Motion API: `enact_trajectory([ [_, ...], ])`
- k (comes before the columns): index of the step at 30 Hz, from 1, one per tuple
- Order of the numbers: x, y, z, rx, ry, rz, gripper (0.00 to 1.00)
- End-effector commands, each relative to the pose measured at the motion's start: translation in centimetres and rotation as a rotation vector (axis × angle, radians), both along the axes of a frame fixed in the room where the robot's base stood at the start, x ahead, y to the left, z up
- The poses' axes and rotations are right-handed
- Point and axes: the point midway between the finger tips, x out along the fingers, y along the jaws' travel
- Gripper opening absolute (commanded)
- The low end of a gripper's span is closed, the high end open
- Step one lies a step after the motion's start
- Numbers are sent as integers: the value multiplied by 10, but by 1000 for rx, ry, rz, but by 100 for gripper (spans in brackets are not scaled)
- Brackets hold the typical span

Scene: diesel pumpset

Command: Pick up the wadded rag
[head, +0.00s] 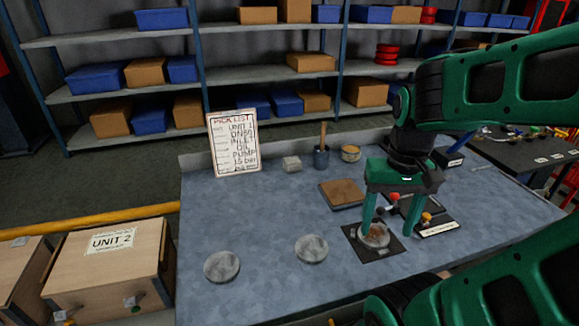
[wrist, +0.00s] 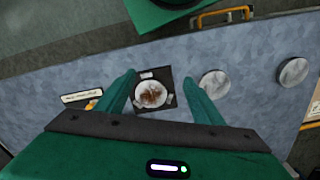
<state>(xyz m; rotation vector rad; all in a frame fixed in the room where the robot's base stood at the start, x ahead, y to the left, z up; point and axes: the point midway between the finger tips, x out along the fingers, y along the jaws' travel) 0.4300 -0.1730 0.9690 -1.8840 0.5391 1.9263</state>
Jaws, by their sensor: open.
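The wadded rag (wrist: 151,94) appears as a crumpled reddish-brown and white patch on a pale round piece, which sits on a dark square plate (wrist: 168,78) on the bench. I cannot tell where rag and round piece part. In the head view the rag (head: 374,235) is on the same dark plate, partly behind my left finger. My gripper (head: 389,231) is open and points down over the plate. In the wrist view the fingers of my gripper (wrist: 159,82) stand on either side of the rag, with nothing held. Contact with the rag cannot be told.
Two grey discs (head: 312,249) (head: 222,266) lie left of the plate on the blue-grey bench (head: 260,215). A brown-topped block (head: 342,194) lies behind it. Red and yellow knobbed parts (head: 394,197) stand close to my right finger. The front left bench is otherwise clear.

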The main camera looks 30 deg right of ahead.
Motion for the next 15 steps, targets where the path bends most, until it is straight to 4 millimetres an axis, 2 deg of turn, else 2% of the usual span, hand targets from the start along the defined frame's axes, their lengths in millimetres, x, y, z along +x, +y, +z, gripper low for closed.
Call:
enact_trajectory([
  [3,0,0,0,0,0,2,66],
  [5,-8,-1,7,-1,-14,15,66],
  [7,1,-4,13,-4,-15,53,66],
  [11,42,-15,28,-13,-9,207,66],
  [15,102,-26,45,-22,-4,442,66],
])
